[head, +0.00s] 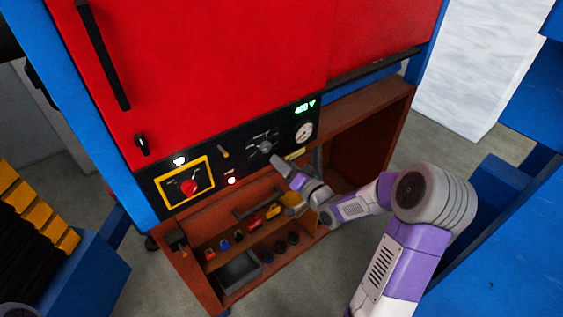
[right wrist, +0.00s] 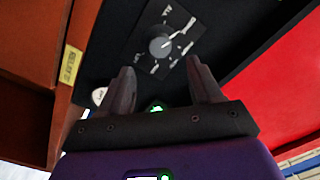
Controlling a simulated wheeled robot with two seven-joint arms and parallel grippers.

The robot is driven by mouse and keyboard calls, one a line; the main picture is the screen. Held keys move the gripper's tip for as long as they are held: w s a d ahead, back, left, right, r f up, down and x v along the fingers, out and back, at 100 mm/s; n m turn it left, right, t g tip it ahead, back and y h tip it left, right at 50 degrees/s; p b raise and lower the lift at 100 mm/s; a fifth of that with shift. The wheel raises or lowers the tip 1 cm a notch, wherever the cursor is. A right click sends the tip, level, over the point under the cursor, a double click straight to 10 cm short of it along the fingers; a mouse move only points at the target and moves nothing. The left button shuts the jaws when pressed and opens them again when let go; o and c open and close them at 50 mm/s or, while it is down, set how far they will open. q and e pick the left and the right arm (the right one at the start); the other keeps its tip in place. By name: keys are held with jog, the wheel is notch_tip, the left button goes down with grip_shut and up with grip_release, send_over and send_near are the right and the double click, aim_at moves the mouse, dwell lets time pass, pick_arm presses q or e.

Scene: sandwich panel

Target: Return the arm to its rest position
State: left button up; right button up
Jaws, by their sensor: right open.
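My right arm (head: 412,245) reaches in from the lower right in the head view. Its gripper (head: 277,161) is just below the grey rotary knob (head: 265,146) on the black control panel (head: 232,150). In the right wrist view the two fingers of the gripper (right wrist: 160,66) are spread apart with nothing held between them. The knob (right wrist: 162,46) shows beyond the fingertips; a gap seems to separate them, but its depth is hard to judge. My left gripper is not in view.
A red cabinet (head: 220,60) rises above the panel, which bears a red switch (head: 189,187) on yellow and a gauge (head: 304,132). A brown open shelf (head: 365,128) with tools and a grey bin (head: 239,271) lies below. Blue structures (head: 520,225) stand at right.

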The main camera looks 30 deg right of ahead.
jog(key=shift+f, duration=0.1)
dwell(0.3)
jog(key=s+a+f+g+y+b, duration=0.1)
jog(key=a+f+g+b, duration=0.15)
jog(key=a+f, duration=0.4)
jog(key=s+a+f+n+g+b, duration=0.1)
jog(key=a+f+g, duration=0.2)
jog(key=f, duration=0.7)
jog(key=s+a+f+g+y+b, duration=0.15)
jog(key=a+f, duration=0.25)
jog(key=f, duration=0.5)
jog(key=s+a+f+n+g+b, duration=0.1)
jog(key=s+a+f+n+g, duration=0.1)
jog(key=s+a+f+g, duration=0.3)
jog(key=s+a+f+n+g+b, duration=0.2)
jog(key=s+a+f+g, duration=0.3)
jog(key=s+f, duration=0.7)
jog(key=s+a, duration=0.2)
jog(key=shift+s+g+b, duration=0.3)
jog(key=shift+y, duration=0.25)
